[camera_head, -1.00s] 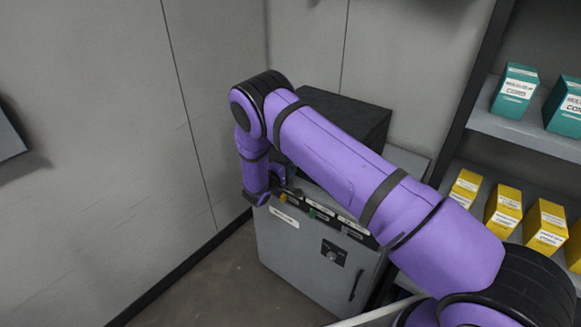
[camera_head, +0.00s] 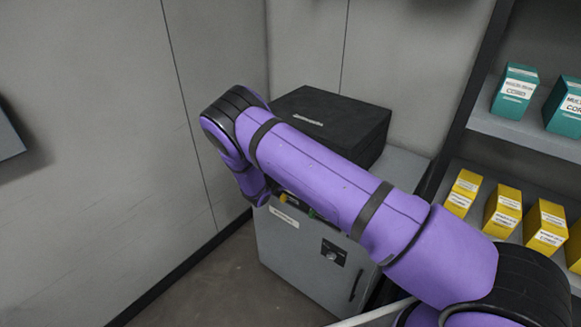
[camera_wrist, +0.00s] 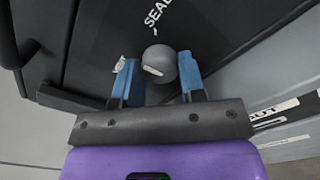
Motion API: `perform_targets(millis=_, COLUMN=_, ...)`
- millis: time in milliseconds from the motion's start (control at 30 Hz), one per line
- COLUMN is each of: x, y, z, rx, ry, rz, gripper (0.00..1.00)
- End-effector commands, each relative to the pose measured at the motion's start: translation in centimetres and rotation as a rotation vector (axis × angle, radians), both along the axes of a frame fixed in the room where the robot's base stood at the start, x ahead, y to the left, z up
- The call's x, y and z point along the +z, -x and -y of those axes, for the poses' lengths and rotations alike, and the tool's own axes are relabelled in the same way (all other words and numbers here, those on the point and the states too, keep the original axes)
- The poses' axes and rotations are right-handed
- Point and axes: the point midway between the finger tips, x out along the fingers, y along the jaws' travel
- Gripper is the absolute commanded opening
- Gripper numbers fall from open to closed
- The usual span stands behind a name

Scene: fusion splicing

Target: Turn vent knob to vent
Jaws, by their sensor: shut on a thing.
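The vent knob (camera_wrist: 161,62) is a round grey knob on a dark panel in the wrist view. A white mark on its face points toward the left finger. The white word SEAL (camera_wrist: 157,12) is printed above it in the picture. Another small white label (camera_wrist: 118,64) is partly hidden behind the left finger and cannot be read. In the head view my purple arm hides the gripper and the knob.
A grey cabinet (camera_head: 290,255) stands in the corner, with yellow (camera_head: 283,198) and green (camera_head: 312,213) controls and a dial (camera_head: 333,252) on its front. A black case (camera_head: 335,120) lies on top. Shelves with yellow (camera_head: 503,210) and teal boxes (camera_head: 515,90) stand at right.

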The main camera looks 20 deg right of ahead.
Motion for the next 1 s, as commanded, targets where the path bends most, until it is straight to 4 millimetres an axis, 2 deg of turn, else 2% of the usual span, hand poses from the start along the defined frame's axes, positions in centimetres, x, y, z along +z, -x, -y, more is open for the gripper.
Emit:
perform_targets(millis=600, x=-0.08, y=0.07, z=-0.12, rx=0.001, ry=0.321, rz=-0.444, gripper=0.14)
perform_targets(millis=1000, x=-0.08, y=0.04, z=-0.07, rx=0.001, ry=0.429, rz=-0.593, gripper=0.14)
